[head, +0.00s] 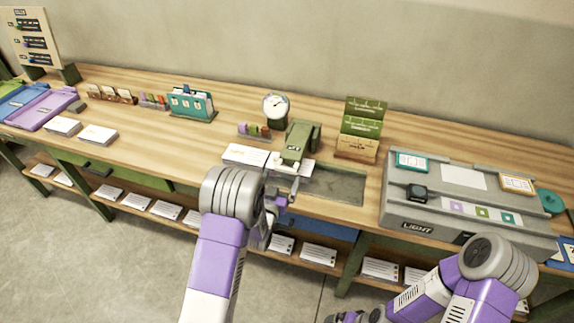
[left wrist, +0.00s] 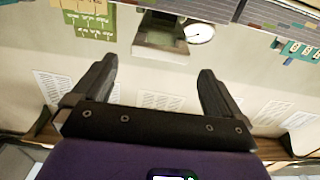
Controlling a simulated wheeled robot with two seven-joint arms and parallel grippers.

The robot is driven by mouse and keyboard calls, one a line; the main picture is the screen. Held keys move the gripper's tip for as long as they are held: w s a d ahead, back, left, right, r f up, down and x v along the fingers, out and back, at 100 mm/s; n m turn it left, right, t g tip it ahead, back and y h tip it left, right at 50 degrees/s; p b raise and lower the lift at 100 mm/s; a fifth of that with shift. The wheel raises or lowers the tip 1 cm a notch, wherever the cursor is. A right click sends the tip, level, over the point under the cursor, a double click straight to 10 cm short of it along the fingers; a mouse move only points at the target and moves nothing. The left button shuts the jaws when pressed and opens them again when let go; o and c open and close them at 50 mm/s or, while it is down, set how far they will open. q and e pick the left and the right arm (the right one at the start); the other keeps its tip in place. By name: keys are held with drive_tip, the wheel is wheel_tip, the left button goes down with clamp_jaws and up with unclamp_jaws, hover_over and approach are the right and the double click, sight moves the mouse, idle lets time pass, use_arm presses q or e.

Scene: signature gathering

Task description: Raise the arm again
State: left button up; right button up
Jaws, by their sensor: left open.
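My left arm reaches in from the bottom of the head view. Its gripper (head: 284,196) is over the front edge of the wooden bench (head: 330,98), in front of the green press-like device (head: 299,142). In the left wrist view the two dark fingers (left wrist: 158,78) stand wide apart with nothing between them. My right arm is at the lower right, low in front of the bench. Its gripper (head: 350,317) is cut off by the bottom edge, so its jaws cannot be made out.
White paper stacks (head: 245,154) lie beside the device. A round dial (head: 275,106) and green sign cards (head: 362,128) stand behind. A grey light box (head: 465,200) is to the right. A teal calendar (head: 191,103) stands left. A lower shelf (head: 165,210) holds papers.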

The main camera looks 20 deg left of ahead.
sight(285, 170)
use_arm(q)
drive_tip(key=shift+w+d, duration=0.15)
drive_tip(key=shift+w, duration=2.7)
